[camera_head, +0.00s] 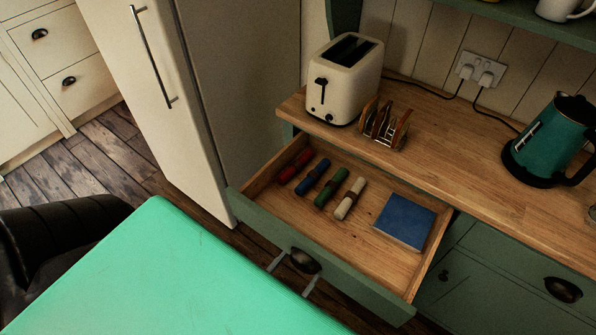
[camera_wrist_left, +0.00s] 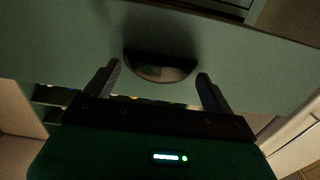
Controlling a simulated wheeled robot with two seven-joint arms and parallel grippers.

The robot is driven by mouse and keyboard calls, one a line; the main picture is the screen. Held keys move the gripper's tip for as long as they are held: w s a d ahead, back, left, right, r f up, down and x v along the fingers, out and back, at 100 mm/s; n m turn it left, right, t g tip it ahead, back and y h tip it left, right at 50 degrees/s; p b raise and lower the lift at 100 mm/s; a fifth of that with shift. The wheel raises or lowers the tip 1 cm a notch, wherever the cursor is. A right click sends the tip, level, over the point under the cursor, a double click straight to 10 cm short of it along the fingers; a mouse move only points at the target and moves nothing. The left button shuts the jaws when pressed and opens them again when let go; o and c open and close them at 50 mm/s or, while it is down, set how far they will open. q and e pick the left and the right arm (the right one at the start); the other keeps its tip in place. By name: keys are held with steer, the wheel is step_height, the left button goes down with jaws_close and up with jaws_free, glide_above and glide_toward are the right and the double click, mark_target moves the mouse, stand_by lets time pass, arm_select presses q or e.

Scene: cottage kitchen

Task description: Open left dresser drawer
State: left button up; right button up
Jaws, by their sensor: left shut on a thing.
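The left dresser drawer (camera_head: 350,262) is pulled out, and its inside shows. Its dark cup handle (camera_head: 304,261) is on the green front and also shows in the wrist view (camera_wrist_left: 160,70). My left gripper (camera_head: 298,269) has one finger on each side of this handle and is shut on it. The wrist view shows the same two fingers (camera_wrist_left: 160,76) flanking the handle. In the drawer lie red, blue, green and cream rolls (camera_head: 348,198) and a flat blue item (camera_head: 405,221). My right gripper is not in view.
A smooth green surface (camera_head: 190,275) fills the lower left and hides most of my left gripper. A toaster (camera_head: 343,80), a toast rack (camera_head: 384,124) and a teal kettle (camera_head: 553,140) stand on the wooden top (camera_head: 455,150). A fridge (camera_head: 165,90) stands left of the dresser.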

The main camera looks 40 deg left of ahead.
arm_select(q)
steer(key=o, duration=1.2)
steer(key=shift+s+a+b, duration=0.15)
steer(key=shift+s+b, duration=0.6)
steer(key=shift+s, duration=2.7)
steer(key=shift+s+a+b, duration=0.1)
steer(key=shift+s+b, duration=0.65)
steer(key=shift+s, duration=2.7)
steer(key=shift+f, duration=0.1)
